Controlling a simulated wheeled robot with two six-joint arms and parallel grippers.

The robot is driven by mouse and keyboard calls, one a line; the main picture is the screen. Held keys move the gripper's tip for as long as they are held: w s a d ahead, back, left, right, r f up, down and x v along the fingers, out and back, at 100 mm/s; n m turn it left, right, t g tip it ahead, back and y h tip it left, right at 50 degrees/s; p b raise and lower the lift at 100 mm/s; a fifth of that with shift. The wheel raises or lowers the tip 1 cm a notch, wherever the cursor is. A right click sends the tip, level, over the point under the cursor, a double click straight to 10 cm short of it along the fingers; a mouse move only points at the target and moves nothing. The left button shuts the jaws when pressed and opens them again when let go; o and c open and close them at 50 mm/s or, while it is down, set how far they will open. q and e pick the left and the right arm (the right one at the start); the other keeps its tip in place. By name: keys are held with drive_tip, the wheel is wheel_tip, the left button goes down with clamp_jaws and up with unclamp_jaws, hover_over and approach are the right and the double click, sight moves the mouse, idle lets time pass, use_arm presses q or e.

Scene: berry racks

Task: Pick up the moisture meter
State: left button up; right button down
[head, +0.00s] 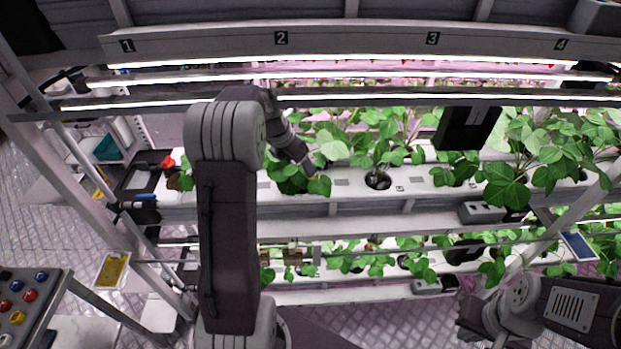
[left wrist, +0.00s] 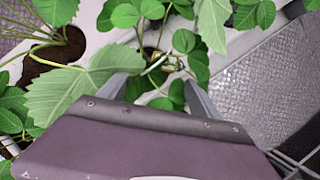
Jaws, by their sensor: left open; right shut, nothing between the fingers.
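I cannot make out the moisture meter for certain in either view. My left gripper (head: 314,168) reaches over the upper white trough (head: 340,182) into the leaves of a strawberry plant (head: 290,184). In the left wrist view its two grey fingers (left wrist: 158,92) are apart, with leaves and stems between and beyond them. A small yellowish and dark object (left wrist: 165,62) shows past the fingertips, partly covered by leaves; I cannot tell what it is. My right gripper (head: 472,318) is low at the right, away from the plants; its fingertips are hard to see.
More plants stand along the upper trough and a lower one (head: 345,297). A dark panel (head: 468,128) hangs at the right. A grey box (head: 482,212) sits on the trough's front. A yellow card (head: 112,270) and a button panel (head: 30,300) are at the left.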

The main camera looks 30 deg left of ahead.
sight(310, 184)
use_arm(q)
drive_tip(key=x, duration=0.4)
drive_tip(key=shift+w+d+r, duration=0.1)
drive_tip(key=shift+d+r, duration=0.05)
drive_tip(key=shift+d, duration=0.1)
drive_tip(key=shift+f+p, duration=0.35)
drive_tip(key=x, duration=0.4)
drive_tip(key=shift+d+p, duration=0.2)
drive_tip(key=shift+p, duration=0.15)
drive_tip(key=shift+w+f, duration=0.15)
drive_tip(key=shift+w, duration=0.05)
drive_tip(key=shift+s, duration=0.15)
drive_tip(key=c, duration=1.1)
clamp_jaws()
